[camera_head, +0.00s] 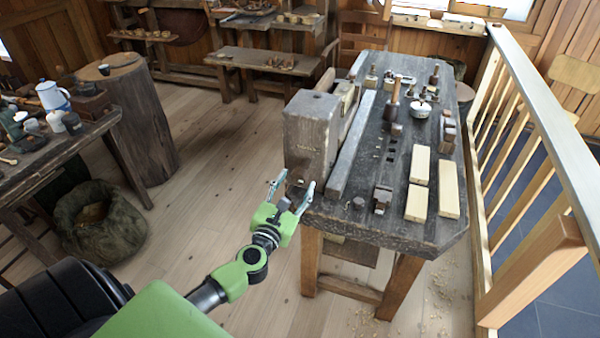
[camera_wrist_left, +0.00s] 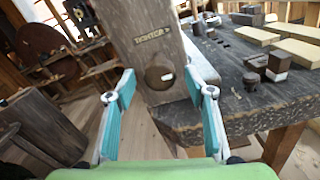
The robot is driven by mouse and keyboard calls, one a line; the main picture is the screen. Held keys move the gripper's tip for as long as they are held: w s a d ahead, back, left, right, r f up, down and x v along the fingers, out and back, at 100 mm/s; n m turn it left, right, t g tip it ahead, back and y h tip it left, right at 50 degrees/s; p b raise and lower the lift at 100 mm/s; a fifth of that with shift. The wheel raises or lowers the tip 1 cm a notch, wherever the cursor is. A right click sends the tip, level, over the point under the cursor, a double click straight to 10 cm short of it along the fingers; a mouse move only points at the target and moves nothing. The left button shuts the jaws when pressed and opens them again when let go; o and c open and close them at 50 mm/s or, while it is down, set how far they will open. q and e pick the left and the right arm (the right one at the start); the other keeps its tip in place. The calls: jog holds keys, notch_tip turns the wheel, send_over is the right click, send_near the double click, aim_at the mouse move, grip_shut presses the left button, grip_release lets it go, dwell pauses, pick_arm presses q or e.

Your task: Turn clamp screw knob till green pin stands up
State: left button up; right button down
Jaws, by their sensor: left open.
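The tall, dark wooden vise block (camera_head: 311,135) stands at the left front corner of the workbench. In the left wrist view the block (camera_wrist_left: 140,40) carries small pale lettering that seems to read "TIGHTEN". Below the lettering is a dark round knob (camera_wrist_left: 157,78) with a small pale mark at its right side. My left gripper (camera_head: 291,190) is open and empty, just in front of the block's near face. In the left wrist view its two teal fingers (camera_wrist_left: 160,97) stand to either side of the knob, apart from it. I cannot make out a green pin. My right gripper is out of view.
A wooden railing (camera_head: 545,130) runs along the right. A side table (camera_head: 60,150) and a sack (camera_head: 100,222) are at left. Floor between is free.

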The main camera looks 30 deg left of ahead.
aim_at(298, 179)
pick_arm(q)
jog(key=shift+x, duration=1.95)
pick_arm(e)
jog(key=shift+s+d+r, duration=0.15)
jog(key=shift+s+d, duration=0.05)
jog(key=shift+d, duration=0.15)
pick_arm(q)
jog(key=c, duration=1.1)
jog(key=shift+c, duration=0.2)
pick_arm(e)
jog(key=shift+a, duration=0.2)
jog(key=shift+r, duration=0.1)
pick_arm(q)
jog(key=shift+m+p, duration=0.3)
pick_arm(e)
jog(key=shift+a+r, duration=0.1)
